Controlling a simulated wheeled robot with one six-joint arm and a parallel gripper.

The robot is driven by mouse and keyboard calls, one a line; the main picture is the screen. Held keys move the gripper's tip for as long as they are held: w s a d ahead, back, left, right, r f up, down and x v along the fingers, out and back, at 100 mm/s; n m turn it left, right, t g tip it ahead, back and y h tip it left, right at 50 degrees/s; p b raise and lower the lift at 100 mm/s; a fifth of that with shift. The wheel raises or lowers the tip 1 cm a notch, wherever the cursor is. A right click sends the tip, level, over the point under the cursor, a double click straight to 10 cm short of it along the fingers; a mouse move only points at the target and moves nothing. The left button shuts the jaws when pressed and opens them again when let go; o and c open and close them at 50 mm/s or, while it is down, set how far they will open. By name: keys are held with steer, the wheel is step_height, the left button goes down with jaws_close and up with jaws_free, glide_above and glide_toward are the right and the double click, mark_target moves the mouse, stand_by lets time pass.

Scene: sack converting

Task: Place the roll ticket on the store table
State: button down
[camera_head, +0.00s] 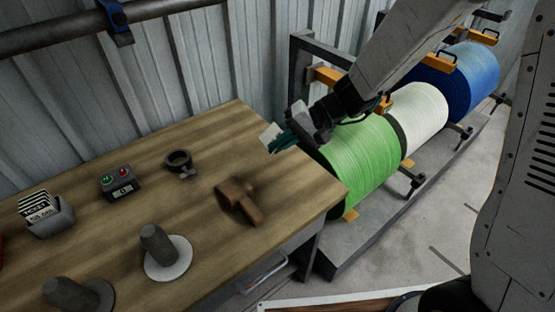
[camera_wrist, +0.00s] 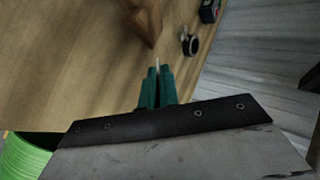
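My gripper (camera_head: 279,140) is at the far right part of the wooden table (camera_head: 215,140), near the rolls. Its teal fingers, also in the wrist view (camera_wrist: 157,90), are closed on a small white ticket (camera_head: 268,134). The ticket sticks out past the fingertips and shows edge-on as a thin pale strip (camera_wrist: 157,63) in the wrist view. It appears to be held above the table top; the exact gap is hard to tell. Any print on it is too small to read.
A brown wooden tool (camera_head: 240,201), a black ring (camera_head: 178,160), a button box (camera_head: 119,184), a card holder (camera_head: 50,219) and grey posts (camera_head: 160,246) stand on the table. Green (camera_head: 355,160), white (camera_head: 420,115) and blue (camera_head: 470,75) rolls sit on a rack at right. Bare wood lies between the items.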

steer(key=shift+w+f, duration=0.1)
steer(key=shift+w, duration=0.1)
steer(key=shift+f, duration=0.3)
step_height(320, 180, down, 9)
stand_by(0.3)
steer(key=c, duration=1.8)
jaws_free()
steer(key=shift+a, duration=0.1)
steer(key=shift+v, duration=4.05)
